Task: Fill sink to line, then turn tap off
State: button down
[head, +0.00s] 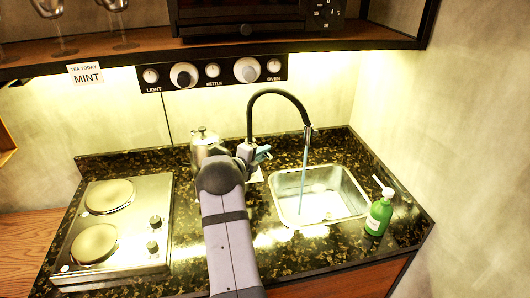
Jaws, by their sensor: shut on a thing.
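The sink (352,201) is a steel basin set in the dark speckled counter. The black tap (277,92) arches over it, and a thin blue stream of water (304,165) runs from its spout into the basin. Some pale shine lies at the bottom; the water level and any fill line are too unclear to read. My gripper (262,153) is at the base of the tap, left of the sink, shut on what seems to be the tap lever. My arm and gripper hide most of the tap base and the lever.
A green soap bottle (379,215) stands at the sink's right front corner. A metal kettle (203,145) stands close behind my arm. A two-plate hob (118,226) is at left. A knob panel (213,73) and a shelf (110,48) with glasses hang above.

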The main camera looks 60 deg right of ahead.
jog(key=shift+r, duration=0.2)
jog(key=c, duration=1.7)
grip_release()
jog(key=shift+c, duration=0.2)
jog(key=shift+f, duration=0.1)
jog(key=shift+b+v, duration=0.5)
jog(key=shift+v, duration=0.3)
jog(key=b+v, duration=0.2)
jog(key=v, duration=0.3)
jog(key=shift+a, duration=0.35)
